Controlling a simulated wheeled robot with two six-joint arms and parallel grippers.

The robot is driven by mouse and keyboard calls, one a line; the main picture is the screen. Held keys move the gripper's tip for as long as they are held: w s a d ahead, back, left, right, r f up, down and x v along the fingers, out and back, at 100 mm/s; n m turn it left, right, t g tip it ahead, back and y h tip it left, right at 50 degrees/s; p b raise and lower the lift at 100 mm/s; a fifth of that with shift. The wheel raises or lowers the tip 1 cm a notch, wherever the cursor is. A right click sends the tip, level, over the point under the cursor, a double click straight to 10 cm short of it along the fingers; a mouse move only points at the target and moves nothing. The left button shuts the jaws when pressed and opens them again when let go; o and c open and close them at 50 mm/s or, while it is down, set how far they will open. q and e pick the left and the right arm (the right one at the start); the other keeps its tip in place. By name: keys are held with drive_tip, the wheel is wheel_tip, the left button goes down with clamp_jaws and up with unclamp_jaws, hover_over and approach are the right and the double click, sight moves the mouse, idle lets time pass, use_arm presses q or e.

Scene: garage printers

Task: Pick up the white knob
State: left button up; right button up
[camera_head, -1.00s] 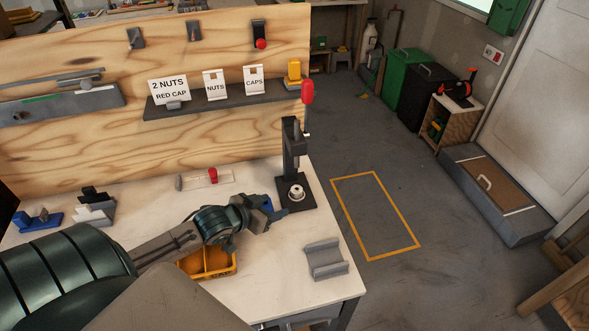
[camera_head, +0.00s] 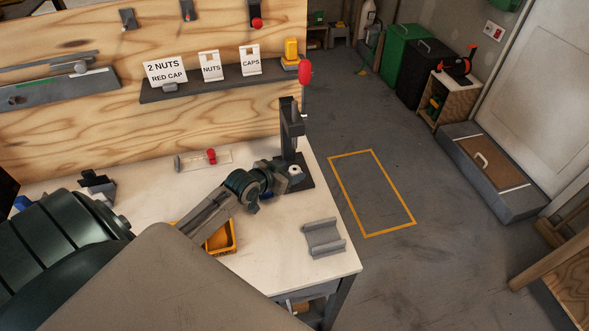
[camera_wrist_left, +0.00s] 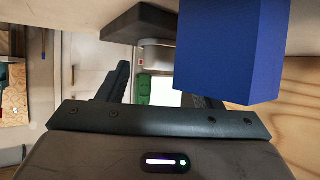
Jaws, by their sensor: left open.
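A small white round piece (camera_head: 296,171), which looks like the white knob, sits on the dark base of a black upright press (camera_head: 291,130) at the bench's right end. My left gripper (camera_head: 282,180) is open and right beside it, low at the press base. I cannot tell whether it touches the piece. In the left wrist view, dark fingers (camera_wrist_left: 160,88) stand apart, and a blue block (camera_wrist_left: 228,50) fills the upper right and partly covers one finger. The white piece cannot be made out there. My right gripper is not in view.
A grey cradle (camera_head: 323,238) lies on the bench front right. A yellow bin (camera_head: 232,240) is partly behind my left arm. A red-knobbed clear part (camera_head: 211,157) lies behind. A shelf (camera_head: 215,84) with labels crosses the wooden panel.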

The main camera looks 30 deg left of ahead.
use_arm(q)
drive_tip(key=shift+x, duration=0.85)
drive_tip(key=shift+s, duration=0.1)
drive_tip(key=c, duration=1.1)
drive_tip(key=shift+r, duration=0.15)
drive_tip(key=shift+c, duration=0.2)
